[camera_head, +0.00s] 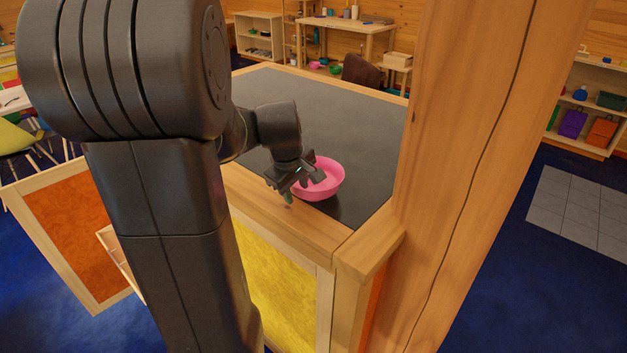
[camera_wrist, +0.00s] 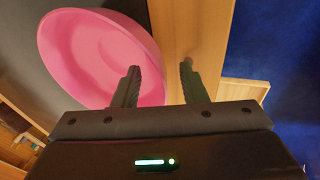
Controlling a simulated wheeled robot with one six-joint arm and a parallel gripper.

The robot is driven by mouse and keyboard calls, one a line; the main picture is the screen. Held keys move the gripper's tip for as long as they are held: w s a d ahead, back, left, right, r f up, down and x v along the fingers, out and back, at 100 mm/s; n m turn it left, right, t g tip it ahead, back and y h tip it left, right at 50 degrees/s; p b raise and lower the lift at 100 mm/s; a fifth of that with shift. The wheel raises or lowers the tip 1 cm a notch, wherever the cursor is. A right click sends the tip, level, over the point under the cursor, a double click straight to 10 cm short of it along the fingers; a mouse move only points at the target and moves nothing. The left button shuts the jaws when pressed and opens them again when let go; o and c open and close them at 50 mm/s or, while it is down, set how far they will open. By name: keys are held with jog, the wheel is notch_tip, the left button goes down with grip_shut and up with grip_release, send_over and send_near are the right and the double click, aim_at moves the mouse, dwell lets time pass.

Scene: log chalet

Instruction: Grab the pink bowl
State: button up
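The pink bowl (camera_head: 325,181) sits upright on the dark top of a wooden cabinet, near its front edge, in the head view. It also fills the upper left of the wrist view (camera_wrist: 95,55), with its inside facing the camera. My gripper (camera_head: 301,191) is at the bowl's near left side in the head view, with its fingers apart. In the wrist view the gripper (camera_wrist: 160,88) is open; the left finger overlaps the bowl's rim and the right finger is over the wooden edge. I cannot tell whether a finger touches the bowl.
The cabinet's dark top (camera_head: 335,115) is clear behind the bowl. A thick wooden post (camera_head: 455,150) rises close to the right of the cabinet. A brown chair (camera_head: 361,73) stands behind it. Shelves (camera_head: 590,110) with boxes are at the far right.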

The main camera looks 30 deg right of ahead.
jog(key=shift+x, duration=0.8)
jog(key=shift+c, duration=0.2)
grip_shut()
